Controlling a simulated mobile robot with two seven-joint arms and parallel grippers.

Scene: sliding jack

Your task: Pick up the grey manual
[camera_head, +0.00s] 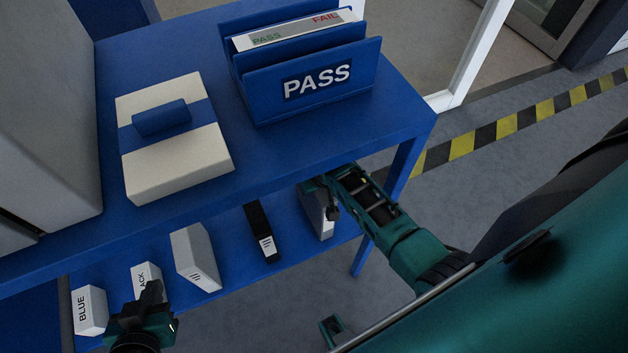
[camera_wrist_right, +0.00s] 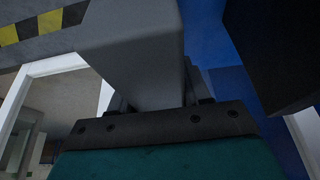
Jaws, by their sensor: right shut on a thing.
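The grey manual (camera_head: 318,212) stands on the lower shelf at its right end, partly hidden by my right gripper (camera_head: 325,190) and the tabletop edge. In the right wrist view the grey manual (camera_wrist_right: 135,60) fills the space between the fingers of my right gripper (camera_wrist_right: 152,98), which is shut on it. I cannot tell whether it is clear of the shelf. My left gripper (camera_head: 148,312) is low at the left, in front of the small boxes; its finger opening is not clear.
On the lower shelf stand a black manual (camera_head: 262,232), a light grey binder (camera_head: 195,258), and white boxes marked BLUE (camera_head: 89,310) and ACK (camera_head: 146,277). The blue upper shelf (camera_head: 290,155) overhangs them, carrying a PASS tray (camera_head: 310,85) and a cream box (camera_head: 175,150).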

